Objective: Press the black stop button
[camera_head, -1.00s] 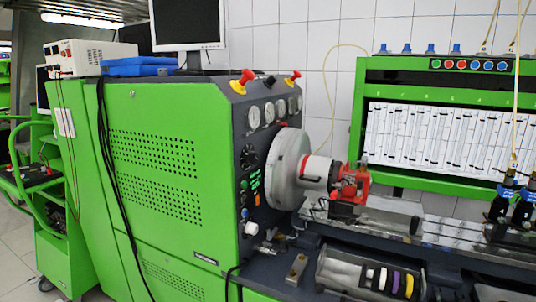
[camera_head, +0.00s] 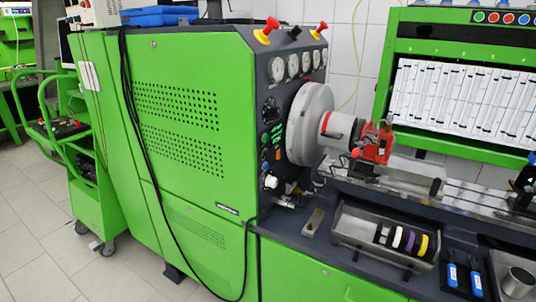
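The green pump testbench (camera_head: 180,130) stands left of centre with a dark control face. A black round dial (camera_head: 270,111) is on the control face above green lit digits (camera_head: 277,134). No label shows which black part is the stop button. My gripper is not in view.
A grey disc (camera_head: 309,124) and a red coupling (camera_head: 372,143) stick out right of the control face. A metal tray (camera_head: 375,232) with coloured rings lies on the bench. A green cart (camera_head: 88,200) stands at left. Tiled floor (camera_head: 40,225) is free at front left.

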